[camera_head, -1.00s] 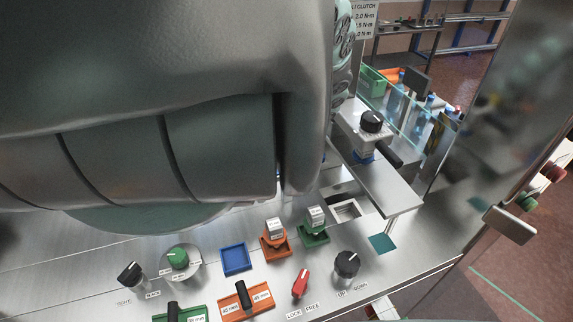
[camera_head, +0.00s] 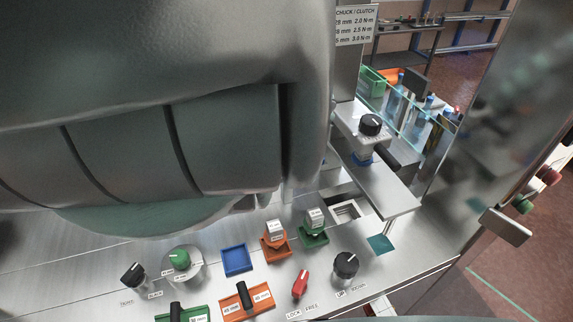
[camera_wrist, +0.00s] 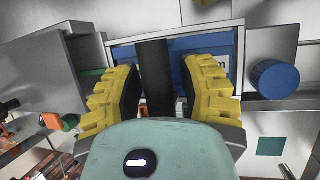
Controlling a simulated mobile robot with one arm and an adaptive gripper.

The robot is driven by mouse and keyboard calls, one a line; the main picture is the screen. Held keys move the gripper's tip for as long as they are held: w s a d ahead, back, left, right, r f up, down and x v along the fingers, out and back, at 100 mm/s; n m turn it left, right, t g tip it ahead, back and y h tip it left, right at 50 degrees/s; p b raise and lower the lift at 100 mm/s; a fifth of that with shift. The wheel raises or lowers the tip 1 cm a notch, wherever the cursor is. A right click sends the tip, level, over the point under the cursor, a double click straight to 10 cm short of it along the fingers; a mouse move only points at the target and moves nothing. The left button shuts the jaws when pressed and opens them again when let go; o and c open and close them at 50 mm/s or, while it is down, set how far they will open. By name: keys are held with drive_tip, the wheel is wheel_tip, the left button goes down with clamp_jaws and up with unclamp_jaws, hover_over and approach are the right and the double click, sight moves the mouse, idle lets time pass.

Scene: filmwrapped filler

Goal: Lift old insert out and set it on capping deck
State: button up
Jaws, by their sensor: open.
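In the wrist view, a blue insert (camera_wrist: 185,64) with a black upright handle (camera_wrist: 154,72) and a partly hidden label sits inside a pale rectangular frame (camera_wrist: 240,60). My gripper (camera_wrist: 160,85) is open, with one yellow finger on each side of the black handle. Gaps show between the handle and both fingers; I cannot tell the exact height. In the head view my arm hides the gripper and this insert. The metal capping deck (camera_head: 105,255) lies in front, with an empty blue tray (camera_head: 236,260) on it.
On the deck are an orange handled insert (camera_head: 262,295), a green one (camera_head: 197,311), small orange (camera_head: 275,238) and green (camera_head: 314,227) labelled pieces, and several knobs. The capping head (camera_head: 366,135) stands right of my arm. In the wrist view, a blue cylinder (camera_wrist: 275,79) is close right.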

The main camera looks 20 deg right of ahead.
clamp_jaws()
drive_tip(key=shift+r+b, duration=0.25)
drive_tip(key=shift+b, duration=0.05)
idle(0.7)
drive_tip(key=shift+r+b, duration=0.7)
drive_tip(key=shift+r, duration=0.95)
drive_tip(key=s+a+r+p, duration=0.1)
drive_tip(key=s+a+p, duration=0.2)
drive_tip(key=s+p, duration=1.1)
drive_tip(key=shift+s, duration=0.8)
drive_tip(key=shift+r, duration=0.1)
